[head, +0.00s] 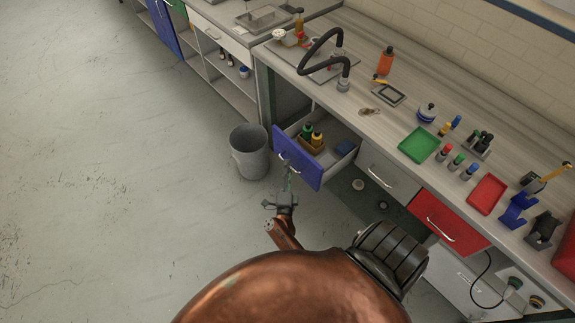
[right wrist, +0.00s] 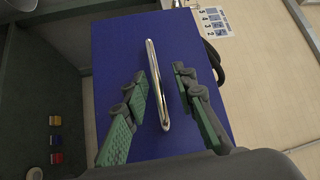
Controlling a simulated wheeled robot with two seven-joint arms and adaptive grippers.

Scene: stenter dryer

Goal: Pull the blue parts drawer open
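The blue parts drawer (head: 305,165) stands pulled out from the bench front in the head view, with bottles in a small tray and a blue item inside. Its front (right wrist: 115,50) fills the middle of the right wrist view. The silver handle (right wrist: 157,85) runs between the two green fingers of my right gripper (right wrist: 160,76), with a gap on both sides. The right gripper (head: 287,183) is open just in front of the drawer front in the head view. My left gripper is not in view.
A grey bin (head: 248,152) stands on the floor left of the drawer. A closed grey drawer (head: 386,174) and a slightly open red drawer (head: 448,220) are to the right. The bench top (head: 375,130) holds trays, bottles and a black faucet. The floor at left is clear.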

